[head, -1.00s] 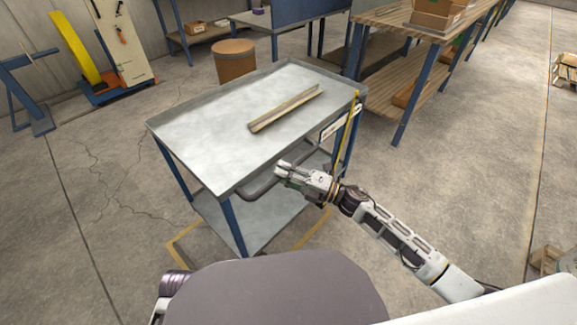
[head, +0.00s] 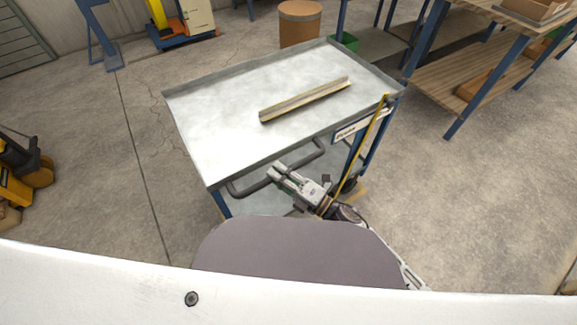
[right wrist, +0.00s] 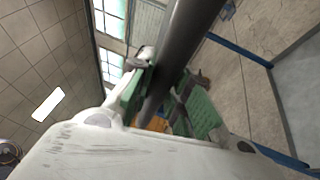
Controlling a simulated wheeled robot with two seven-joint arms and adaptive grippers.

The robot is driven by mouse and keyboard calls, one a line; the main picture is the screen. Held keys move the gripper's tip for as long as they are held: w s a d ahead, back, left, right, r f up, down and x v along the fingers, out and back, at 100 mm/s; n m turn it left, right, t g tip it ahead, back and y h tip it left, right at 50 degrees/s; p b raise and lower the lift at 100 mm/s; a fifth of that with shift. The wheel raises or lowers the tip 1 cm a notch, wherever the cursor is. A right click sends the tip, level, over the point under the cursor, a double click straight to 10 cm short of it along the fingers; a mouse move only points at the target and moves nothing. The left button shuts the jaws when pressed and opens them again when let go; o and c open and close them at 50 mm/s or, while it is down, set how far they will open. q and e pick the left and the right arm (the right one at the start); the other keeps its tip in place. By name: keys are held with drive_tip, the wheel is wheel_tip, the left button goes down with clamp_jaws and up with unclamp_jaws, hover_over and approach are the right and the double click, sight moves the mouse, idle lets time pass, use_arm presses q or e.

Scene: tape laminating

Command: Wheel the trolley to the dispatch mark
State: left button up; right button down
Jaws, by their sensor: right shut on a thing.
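The trolley (head: 225,110) has a grey metal tray top, blue legs and a lower shelf. It stands upright in front of me in the head view. Its dark bar handle (head: 247,189) runs along the near side. My right gripper (head: 276,174) is shut on this handle. In the right wrist view the dark bar (right wrist: 185,45) passes between the green-padded fingers (right wrist: 165,100). My left gripper is out of view.
An angled strip (head: 305,99) lies on the tray. A brown drum (head: 300,25) stands behind the trolley, and a wooden-shelved bench (head: 470,75) stands to the back right. A yellow machine (head: 14,185) is at the left edge. Floor left and right of the trolley is clear.

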drive_tip(key=shift+s+a+f, duration=0.1)
drive_tip(key=shift+s+a, duration=0.05)
drive_tip(key=shift+s, duration=0.05)
drive_tip(key=c, duration=1.3)
unclamp_jaws()
drive_tip(key=shift+a, duration=0.1)
drive_tip(key=shift+d, duration=0.2)
drive_tip(key=shift+s+d, duration=0.2)
drive_tip(key=shift+d, duration=0.25)
drive_tip(key=shift+v, duration=5.4)
drive_tip(key=shift+f, duration=0.1)
